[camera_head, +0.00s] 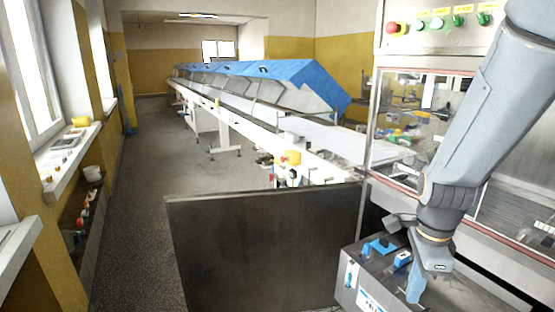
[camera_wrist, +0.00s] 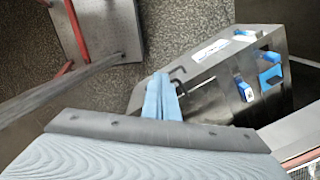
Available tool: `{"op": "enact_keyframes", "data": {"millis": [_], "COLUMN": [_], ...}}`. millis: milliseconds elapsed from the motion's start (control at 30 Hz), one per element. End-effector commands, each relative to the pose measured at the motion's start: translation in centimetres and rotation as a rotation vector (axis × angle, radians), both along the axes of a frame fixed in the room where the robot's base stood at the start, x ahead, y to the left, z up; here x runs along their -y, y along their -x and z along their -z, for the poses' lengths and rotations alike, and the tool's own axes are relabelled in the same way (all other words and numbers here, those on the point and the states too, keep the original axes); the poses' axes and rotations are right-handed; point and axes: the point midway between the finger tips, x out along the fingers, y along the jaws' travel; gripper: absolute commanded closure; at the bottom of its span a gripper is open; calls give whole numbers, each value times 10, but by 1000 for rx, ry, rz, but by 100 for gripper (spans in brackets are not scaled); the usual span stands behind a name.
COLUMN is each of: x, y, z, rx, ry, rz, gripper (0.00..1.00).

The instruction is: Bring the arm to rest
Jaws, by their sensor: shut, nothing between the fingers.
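My gripper (camera_head: 415,290) hangs at the lower right of the head view, with the arm coming down from the upper right. Its light blue fingers point downward and look shut. The fingers also show in the wrist view (camera_wrist: 162,97), side by side with nothing held between them. In the head view the fingers are in front of a grey metal box; I cannot tell whether they touch it.
The metal box (camera_head: 352,298) bears blue parts (camera_head: 381,246) and also shows in the wrist view (camera_wrist: 205,80). A dark panel (camera_head: 260,250) stands left of it. A control panel (camera_head: 440,22) is at the upper right. A blue-covered conveyor line (camera_head: 300,85) runs back. Left floor is clear.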

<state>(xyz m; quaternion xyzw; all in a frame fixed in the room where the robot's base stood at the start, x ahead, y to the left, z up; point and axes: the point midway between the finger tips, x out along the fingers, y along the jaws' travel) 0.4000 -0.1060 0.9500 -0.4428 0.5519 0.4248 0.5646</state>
Motion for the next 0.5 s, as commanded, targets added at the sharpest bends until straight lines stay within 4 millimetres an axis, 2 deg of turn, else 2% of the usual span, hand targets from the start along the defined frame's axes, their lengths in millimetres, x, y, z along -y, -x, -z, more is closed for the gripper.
{"op": "enact_keyframes", "data": {"millis": [100,500], "x": [-23,-87], "y": [3,21], "z": [-2,-6], "rx": [7,25], "ry": [12,67], "rz": [-328,-1403], "gripper": [100,100]}}
